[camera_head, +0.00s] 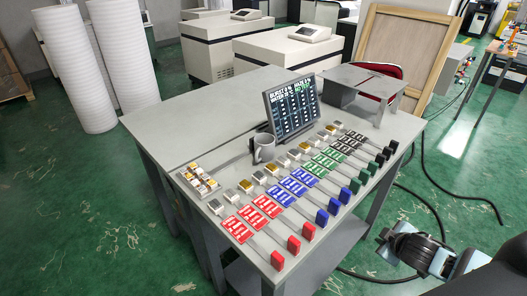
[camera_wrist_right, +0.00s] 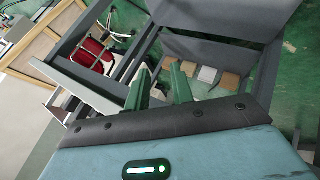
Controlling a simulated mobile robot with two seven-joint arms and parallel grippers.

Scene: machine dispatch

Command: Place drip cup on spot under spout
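A grey cup (camera_head: 264,152) with a handle on its left stands upright on the grey table (camera_head: 215,113), just in front of the dark display screen. A grey raised stand (camera_head: 350,77) is at the table's back right; I cannot clearly make out a spout or a marked spot under it. My right arm (camera_head: 425,250) comes in at the lower right, off the table and away from the cup. In the right wrist view my right gripper (camera_wrist_right: 160,88) has its two dark green fingers apart with nothing visible held between them. My left gripper is not in view.
The screen (camera_head: 292,107) stands behind the cup. Rows of red, blue, green and black labelled blocks (camera_head: 290,187) fill the table's front. A tray of small pieces (camera_head: 198,182) is at the left. The table's back left is clear. Cables (camera_head: 450,185) lie on the floor at right.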

